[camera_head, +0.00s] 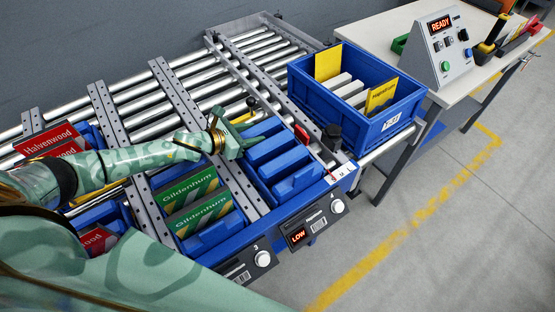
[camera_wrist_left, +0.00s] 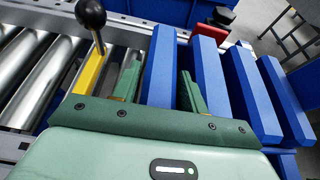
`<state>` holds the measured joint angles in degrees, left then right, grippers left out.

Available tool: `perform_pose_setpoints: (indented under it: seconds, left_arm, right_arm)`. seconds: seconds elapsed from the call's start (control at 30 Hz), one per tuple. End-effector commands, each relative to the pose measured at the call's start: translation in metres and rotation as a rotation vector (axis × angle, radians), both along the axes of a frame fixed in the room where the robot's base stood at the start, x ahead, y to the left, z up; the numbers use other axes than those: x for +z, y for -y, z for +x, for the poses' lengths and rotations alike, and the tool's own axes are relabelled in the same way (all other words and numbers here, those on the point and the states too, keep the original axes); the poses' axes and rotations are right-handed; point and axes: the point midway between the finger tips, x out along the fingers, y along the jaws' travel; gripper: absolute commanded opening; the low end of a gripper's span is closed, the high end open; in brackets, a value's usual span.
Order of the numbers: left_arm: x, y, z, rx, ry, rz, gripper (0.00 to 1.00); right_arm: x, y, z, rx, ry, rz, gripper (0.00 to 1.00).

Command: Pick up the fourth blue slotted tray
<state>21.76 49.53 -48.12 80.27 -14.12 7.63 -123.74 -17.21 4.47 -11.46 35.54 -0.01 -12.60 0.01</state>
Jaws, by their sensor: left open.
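Several blue slotted trays stand in a row in the right-hand lane, the front one (camera_head: 298,182) nearest the lane's display. The farthest-back tray (camera_head: 262,128) also shows in the left wrist view (camera_wrist_left: 161,62). My left gripper (camera_head: 240,143) is at this back end of the row. In the left wrist view, its green fingers (camera_wrist_left: 158,88) are apart, one on each side of that last tray. I cannot tell whether they touch it. The other trays (camera_wrist_left: 208,72) stand to its right in that view. My right gripper is not in view.
A black-knobbed lever (camera_wrist_left: 91,14) with a yellow plate stands just left of the fingers. A blue crate (camera_head: 352,115) sits right of the lane. Green Gildenhum packs (camera_head: 190,187) fill the neighbouring lane. A bench with a control box (camera_head: 440,50) is at right.

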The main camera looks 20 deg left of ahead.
Motion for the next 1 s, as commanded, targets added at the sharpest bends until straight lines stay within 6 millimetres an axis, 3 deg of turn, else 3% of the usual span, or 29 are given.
perform_pose_setpoints:
  seconds: [0.17,0.3,0.33,0.73,0.87,1.0]
  left_arm:
    - [0.0,0.0,0.0,0.001,0.0,0.0,0.43]
    - [0.0,0.0,0.0,0.001,0.0,0.0,0.04]
    - [0.0,0.0,0.0,0.001,0.0,0.0,0.0]
    - [0.012,-0.001,0.001,0.0,0.004,0.0,0.0]
    - [0.031,-0.001,0.0,0.0,0.004,0.0,0.0]
    - [0.063,-0.001,0.001,-0.001,0.006,0.002,0.0]
  right_arm:
    - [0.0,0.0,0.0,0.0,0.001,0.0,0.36]
    - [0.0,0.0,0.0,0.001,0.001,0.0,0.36]
    - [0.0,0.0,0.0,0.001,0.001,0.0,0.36]
    - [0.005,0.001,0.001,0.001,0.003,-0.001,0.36]
    - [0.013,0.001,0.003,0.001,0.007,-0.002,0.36]
    - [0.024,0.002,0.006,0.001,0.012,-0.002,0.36]
